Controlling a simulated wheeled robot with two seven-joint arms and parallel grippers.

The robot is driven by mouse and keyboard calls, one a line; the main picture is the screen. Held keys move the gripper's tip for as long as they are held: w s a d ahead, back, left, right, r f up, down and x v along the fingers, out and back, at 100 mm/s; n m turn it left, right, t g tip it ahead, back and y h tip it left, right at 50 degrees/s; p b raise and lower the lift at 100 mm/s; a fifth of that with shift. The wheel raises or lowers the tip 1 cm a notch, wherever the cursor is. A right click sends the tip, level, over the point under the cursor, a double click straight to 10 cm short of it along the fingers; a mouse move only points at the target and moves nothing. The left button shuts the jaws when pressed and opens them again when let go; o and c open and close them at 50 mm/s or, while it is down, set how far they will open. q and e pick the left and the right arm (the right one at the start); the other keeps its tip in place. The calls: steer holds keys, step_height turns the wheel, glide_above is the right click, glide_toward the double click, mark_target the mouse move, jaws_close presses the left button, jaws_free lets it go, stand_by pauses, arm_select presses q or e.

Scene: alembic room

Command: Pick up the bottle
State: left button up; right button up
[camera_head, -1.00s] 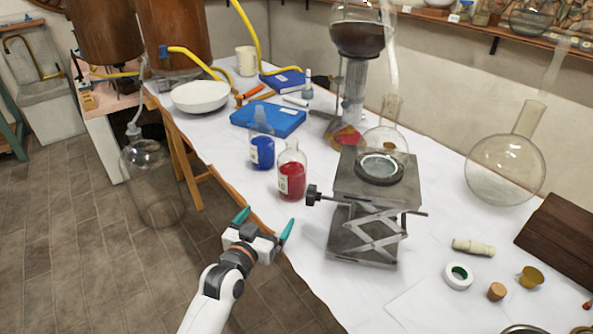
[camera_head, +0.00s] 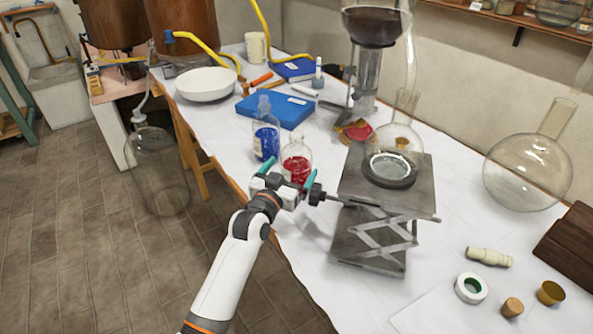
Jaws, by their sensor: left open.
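Two small glass bottles stand on the white-covered table. The bottle with red contents (camera_head: 297,158) is upright, its lower part hidden behind my gripper. The bottle with blue contents (camera_head: 266,134) stands just behind it to the left, with a pale label. My left gripper (camera_head: 289,180) is open, its two teal-tipped fingers pointing at the red bottle, one to either side of its lower part in the picture. I cannot tell whether they touch the glass. My right gripper is not in view.
A metal lab jack (camera_head: 385,205) with a round-bottom flask (camera_head: 393,158) stands close right of the gripper. A blue book (camera_head: 276,108) and a white bowl (camera_head: 206,84) lie behind. A large round flask (camera_head: 528,172) stands at right. The table's front edge runs under my arm.

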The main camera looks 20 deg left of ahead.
arm_select(q)
steer(key=w, duration=0.4)
steer(key=shift+w+d+r, duration=0.1)
steer(key=shift+w+d, duration=0.1)
steer(key=c, duration=1.3)
steer(key=shift+r, duration=0.15)
steer(key=c, duration=0.3)
steer(key=shift+r, duration=0.2)
